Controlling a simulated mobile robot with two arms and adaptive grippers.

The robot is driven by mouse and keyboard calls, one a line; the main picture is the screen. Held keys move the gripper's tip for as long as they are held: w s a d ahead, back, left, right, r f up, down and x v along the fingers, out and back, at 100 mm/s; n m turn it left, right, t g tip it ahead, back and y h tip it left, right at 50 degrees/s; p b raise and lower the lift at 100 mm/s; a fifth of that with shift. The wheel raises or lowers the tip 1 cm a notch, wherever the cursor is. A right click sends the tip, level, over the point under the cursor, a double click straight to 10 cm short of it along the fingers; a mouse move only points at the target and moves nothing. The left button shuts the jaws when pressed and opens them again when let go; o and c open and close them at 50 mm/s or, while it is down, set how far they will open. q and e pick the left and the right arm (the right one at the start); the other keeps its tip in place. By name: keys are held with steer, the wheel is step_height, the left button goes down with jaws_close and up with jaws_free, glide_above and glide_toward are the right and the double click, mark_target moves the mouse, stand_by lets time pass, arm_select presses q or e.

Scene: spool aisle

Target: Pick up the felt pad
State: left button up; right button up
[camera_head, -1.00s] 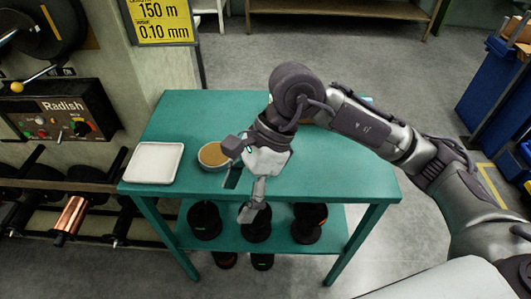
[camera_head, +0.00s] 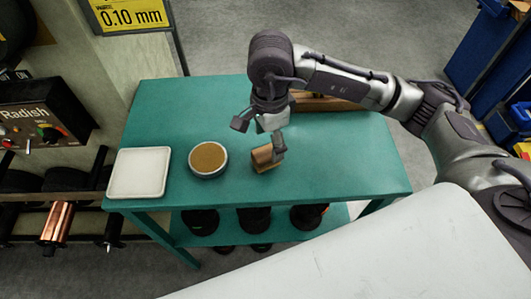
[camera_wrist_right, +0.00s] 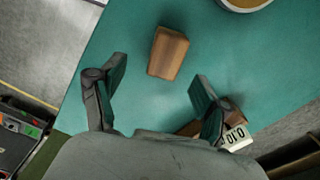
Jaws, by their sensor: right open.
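A small brown block (camera_head: 264,158), which I take to be the felt pad, lies on the green table (camera_head: 330,165) near its middle. It also shows in the right wrist view (camera_wrist_right: 168,53), lying flat and clear of other things. My right gripper (camera_head: 260,138) is open and empty above it, partly covering it in the head view. In the right wrist view my two fingers (camera_wrist_right: 158,83) are spread, with the block ahead of and between their tips, apart from both. My left gripper is not in view.
A round dish (camera_head: 208,159) with a tan top sits left of the block. A white square tray (camera_head: 139,173) is at the table's left end. A wooden holder (camera_head: 325,103) stands at the back; a tag (camera_wrist_right: 236,138) reads 0.10. Dark spools (camera_head: 254,220) fill the lower shelf.

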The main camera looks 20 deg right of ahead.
mark_target(266, 152)
steer(key=f, duration=0.1)
steer(key=f+p, duration=0.1)
steer(key=f, duration=0.1)
steer(key=shift+w+a, duration=0.1)
steer(key=shift+w, duration=0.1)
steer(key=f, duration=0.1)
steer(key=f+p, duration=0.1)
steer(key=shift+w+a+f, duration=0.1)
steer(key=shift+w+f, duration=0.1)
steer(key=shift+f, duration=0.7)
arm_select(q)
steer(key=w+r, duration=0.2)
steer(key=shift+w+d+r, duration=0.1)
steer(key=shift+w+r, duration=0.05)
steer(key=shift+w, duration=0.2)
arm_select(e)
steer(key=c, duration=1.3)
steer(key=shift+c, duration=0.2)
